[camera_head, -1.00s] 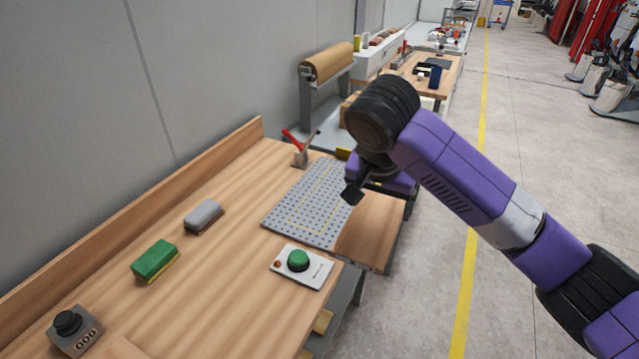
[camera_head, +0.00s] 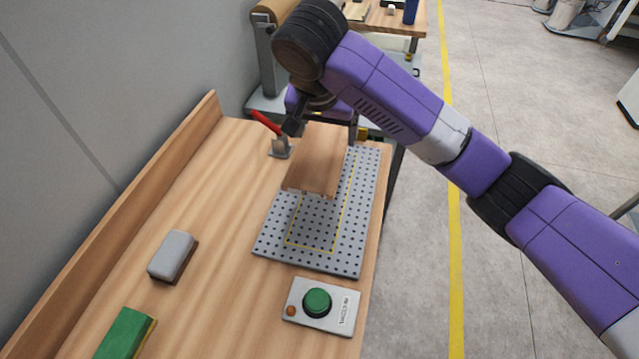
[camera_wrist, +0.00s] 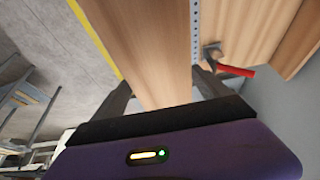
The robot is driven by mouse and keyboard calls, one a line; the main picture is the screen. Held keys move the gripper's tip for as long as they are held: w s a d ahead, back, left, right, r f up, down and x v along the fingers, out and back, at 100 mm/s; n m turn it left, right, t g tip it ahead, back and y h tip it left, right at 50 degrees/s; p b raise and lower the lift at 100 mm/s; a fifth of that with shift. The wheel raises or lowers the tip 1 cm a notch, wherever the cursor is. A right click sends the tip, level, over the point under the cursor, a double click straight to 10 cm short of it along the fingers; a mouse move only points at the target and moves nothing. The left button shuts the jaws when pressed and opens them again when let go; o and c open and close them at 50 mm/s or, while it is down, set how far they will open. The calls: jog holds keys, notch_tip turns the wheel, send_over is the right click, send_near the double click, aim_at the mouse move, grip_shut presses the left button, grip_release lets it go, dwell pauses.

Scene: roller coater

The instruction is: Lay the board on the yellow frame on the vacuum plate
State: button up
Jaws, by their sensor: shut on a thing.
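The wooden board (camera_head: 318,165) is in my gripper (camera_head: 318,128) over the far part of the grey perforated vacuum plate (camera_head: 268,240). In the wrist view my gripper (camera_wrist: 163,95) has its fingers on either side of the board (camera_wrist: 150,50). The thin yellow frame (camera_head: 313,248) is drawn on the plate. Its near edge and right side show, and the board hides its far left part. The board's near edge lies across the frame, well short of its near line. I cannot tell how high above the plate the board is.
A clamp with a red handle (camera_head: 265,122) stands just left of my gripper. A box with a green button (camera_head: 317,302) sits before the plate. A grey eraser-like block (camera_head: 173,255) and a green sponge-like block (camera_head: 125,335) lie on the left. The bench between is clear.

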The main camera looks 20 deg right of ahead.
aim_at(315, 169)
notch_tip(315, 169, down, 13)
jog(key=b, duration=0.7)
jog(key=shift+r, duration=0.15)
jog(key=shift+f+b, duration=0.65)
jog(key=shift+f, duration=1.75)
jog(key=o, duration=1.7)
jog(key=shift+f, duration=0.15)
jog(key=shift+p+v, duration=4.4)
jog(key=shift+v, duration=1.75)
jog(key=shift+w+d, duration=0.1)
